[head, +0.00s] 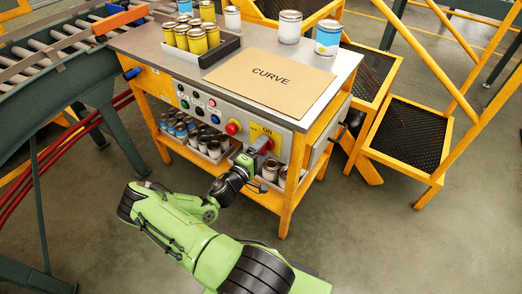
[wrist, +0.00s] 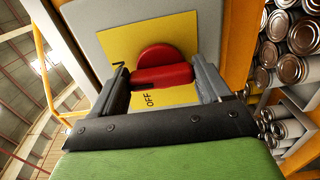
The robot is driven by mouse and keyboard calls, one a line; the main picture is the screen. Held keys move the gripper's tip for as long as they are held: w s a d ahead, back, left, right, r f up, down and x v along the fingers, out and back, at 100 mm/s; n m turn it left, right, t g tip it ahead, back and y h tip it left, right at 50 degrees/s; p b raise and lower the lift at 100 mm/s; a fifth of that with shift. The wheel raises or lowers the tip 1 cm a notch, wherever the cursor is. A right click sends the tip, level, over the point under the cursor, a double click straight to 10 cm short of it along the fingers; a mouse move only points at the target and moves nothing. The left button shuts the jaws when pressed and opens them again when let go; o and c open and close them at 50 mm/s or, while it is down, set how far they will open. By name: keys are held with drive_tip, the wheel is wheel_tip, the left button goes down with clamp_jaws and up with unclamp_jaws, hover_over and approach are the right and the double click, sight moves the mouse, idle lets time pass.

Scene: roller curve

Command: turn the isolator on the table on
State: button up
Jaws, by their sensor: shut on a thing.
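The isolator is on the front panel of the table, with a yellow plate (head: 276,137) that carries an ON label. In the wrist view its round red knob (wrist: 158,57) sits on the yellow plate (wrist: 182,32), with a red grip bar across it. The word OFF shows on the plate beside the bar. My gripper (wrist: 163,78) is shut on the red bar, one finger at each end. In the head view my gripper (head: 259,148) is at the panel and hides most of the knob.
A red push button (head: 233,128) and small coloured buttons are to the left on the panel. The table top (head: 160,50) holds a CURVE board (head: 270,78) and paint cans. Trays of cans are below. A roller conveyor (head: 60,40) is left, yellow steps (head: 405,135) right.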

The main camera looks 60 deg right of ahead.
drive_tip(key=o, duration=1)
drive_tip(key=a, duration=0.5)
drive_tip(key=w+a+p, duration=0.1)
drive_tip(key=a, duration=0.4)
drive_tip(key=w+a+p, duration=0.1)
drive_tip(key=a, duration=0.4)
drive_tip(key=shift+w+a, duration=0.2)
drive_tip(key=shift+a, duration=0.05)
